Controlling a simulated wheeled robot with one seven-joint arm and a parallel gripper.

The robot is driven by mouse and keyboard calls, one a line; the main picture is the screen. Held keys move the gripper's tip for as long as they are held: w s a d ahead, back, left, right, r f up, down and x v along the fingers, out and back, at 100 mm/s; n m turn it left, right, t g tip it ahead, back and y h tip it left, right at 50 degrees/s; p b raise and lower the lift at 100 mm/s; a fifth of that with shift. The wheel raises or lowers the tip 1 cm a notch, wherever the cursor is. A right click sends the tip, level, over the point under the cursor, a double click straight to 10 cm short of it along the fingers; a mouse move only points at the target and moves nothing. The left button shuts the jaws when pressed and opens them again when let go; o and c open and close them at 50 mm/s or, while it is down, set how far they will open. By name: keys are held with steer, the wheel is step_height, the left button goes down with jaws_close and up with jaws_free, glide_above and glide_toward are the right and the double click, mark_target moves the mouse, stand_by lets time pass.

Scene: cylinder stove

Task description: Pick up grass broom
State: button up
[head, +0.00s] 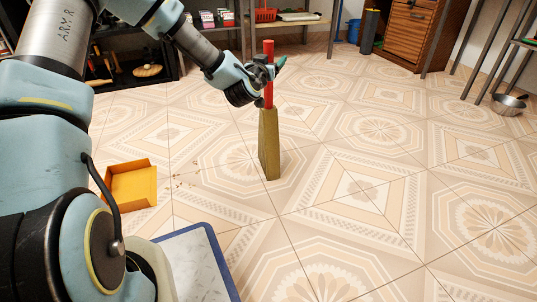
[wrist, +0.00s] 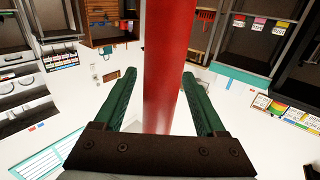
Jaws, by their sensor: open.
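The grass broom has a red handle (head: 268,75) and a tan-olive brush (head: 268,140). It stands upright on the tiled floor near the middle of the head view, brush end down. My gripper (head: 264,72) is at the upper part of the handle, and the arm reaches in from the upper left. In the wrist view the red handle (wrist: 168,65) runs between the two green fingers (wrist: 160,98), with a visible gap on each side. The fingers are apart and do not close on the handle.
A yellow dustpan-like tray (head: 131,186) lies on the floor to the left, with dark crumbs beside it. A blue-edged board (head: 200,262) is at the bottom. Shelves (head: 130,50) and a wooden cabinet (head: 405,30) stand behind. A metal bowl (head: 508,104) is far right.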

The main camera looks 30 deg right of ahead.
steer(key=shift+c, duration=0.4)
jaws_close()
stand_by(1.0)
